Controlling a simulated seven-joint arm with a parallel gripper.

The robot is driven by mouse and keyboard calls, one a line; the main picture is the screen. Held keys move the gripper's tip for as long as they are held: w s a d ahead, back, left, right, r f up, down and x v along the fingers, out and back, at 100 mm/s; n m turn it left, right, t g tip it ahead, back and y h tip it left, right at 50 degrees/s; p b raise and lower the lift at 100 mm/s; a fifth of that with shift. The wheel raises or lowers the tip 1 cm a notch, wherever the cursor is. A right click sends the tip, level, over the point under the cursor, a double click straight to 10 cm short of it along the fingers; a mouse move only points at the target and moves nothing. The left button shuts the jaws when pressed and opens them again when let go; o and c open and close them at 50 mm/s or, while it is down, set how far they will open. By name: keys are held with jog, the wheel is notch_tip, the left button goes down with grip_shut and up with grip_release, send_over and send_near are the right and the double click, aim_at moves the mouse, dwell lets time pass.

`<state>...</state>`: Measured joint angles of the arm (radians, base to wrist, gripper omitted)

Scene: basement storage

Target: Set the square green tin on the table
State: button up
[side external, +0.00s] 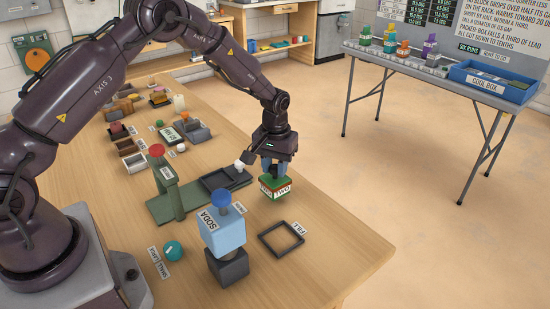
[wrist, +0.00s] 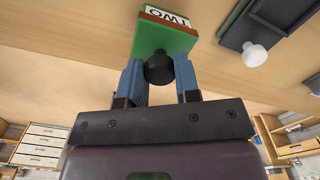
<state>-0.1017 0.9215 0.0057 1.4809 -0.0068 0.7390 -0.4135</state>
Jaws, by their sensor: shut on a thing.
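The tin hangs roughly level near the right edge of the wooden table (side external: 335,225). Whether its underside touches the tabletop I cannot tell. The tin hides the wood directly beneath it.
A dark square frame (side external: 281,239) marked FILL lies in front of the tin. A light blue SODA block (side external: 222,232) with a blue knob stands left of it. A green stand with a dark tray (side external: 217,181) is behind left. Bare wood lies right of the frame.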

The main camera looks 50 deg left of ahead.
jog(key=shift+f, duration=0.85)
dwell(0.6)
jog(key=o, duration=1.1)
jog(key=shift+c, duration=0.2)
jog(key=shift+r, duration=0.1)
notch_tip(320, 180, up, 13)
jog(key=s+d+r+m+t, duration=0.1)
jog(key=s+r+m+t, duration=0.1)
jog(key=s+r, duration=0.3)
jog(key=s+d+r+m+t, duration=0.1)
jog(key=s+r, duration=0.4)
jog(key=s, duration=0.8)
jog(key=s+d+r+m+t, duration=0.2)
jog(key=s+r, duration=0.4)
jog(key=s, duration=0.4)
jog(key=shift+d+m+t, duration=0.3)
jog(key=shift+d+m, duration=0.2)
